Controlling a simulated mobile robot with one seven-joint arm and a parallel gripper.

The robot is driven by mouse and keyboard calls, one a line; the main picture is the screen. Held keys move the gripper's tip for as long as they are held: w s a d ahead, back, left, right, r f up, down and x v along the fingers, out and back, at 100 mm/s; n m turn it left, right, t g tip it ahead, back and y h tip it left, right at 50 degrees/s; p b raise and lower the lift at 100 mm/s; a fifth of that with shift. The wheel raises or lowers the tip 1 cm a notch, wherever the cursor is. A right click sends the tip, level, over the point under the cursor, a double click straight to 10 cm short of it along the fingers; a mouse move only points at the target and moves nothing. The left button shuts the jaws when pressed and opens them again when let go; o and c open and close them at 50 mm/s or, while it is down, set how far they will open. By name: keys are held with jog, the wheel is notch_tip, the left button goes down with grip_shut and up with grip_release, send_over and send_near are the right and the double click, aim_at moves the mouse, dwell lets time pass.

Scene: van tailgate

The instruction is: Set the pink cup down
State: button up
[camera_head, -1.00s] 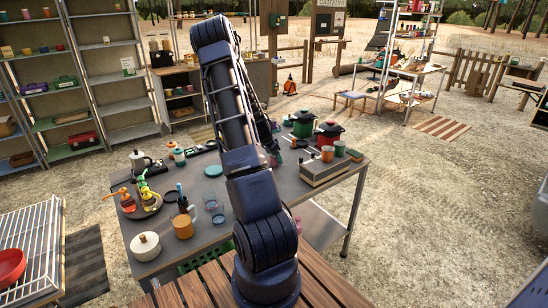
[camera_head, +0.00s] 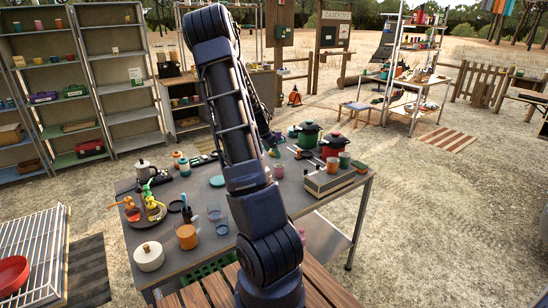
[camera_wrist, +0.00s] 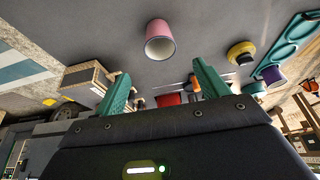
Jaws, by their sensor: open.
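The pink cup (camera_wrist: 160,42) is on the grey tabletop in the wrist view, with its open mouth facing the camera. It lies beyond the fingertips of my gripper (camera_wrist: 163,84), between their lines and apart from both. The teal fingers are spread wide with nothing between them.
In the wrist view a purple cup (camera_wrist: 272,76) stands at right. Bare tabletop surrounds the pink cup.

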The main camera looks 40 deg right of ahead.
jog(key=s+a+r+n+t+y, duration=0.15)
jog(key=s+a+r+n, duration=0.3)
jog(key=a+r, duration=0.55)
jog(key=s+a+r+n+t+y, duration=0.15)
jog(key=s+a+r+n, duration=0.3)
jog(key=a+r, duration=0.55)
jog(key=s+a+r+n+t+y, duration=0.1)
jog(key=s+a+r+n, duration=0.3)
jog(key=s+a+n, duration=0.5)
jog(key=s+a, duration=0.7)
jog(key=s, duration=0.4)
jog(key=shift+a+t+y, duration=0.3)
jog(key=shift+a, duration=0.05)
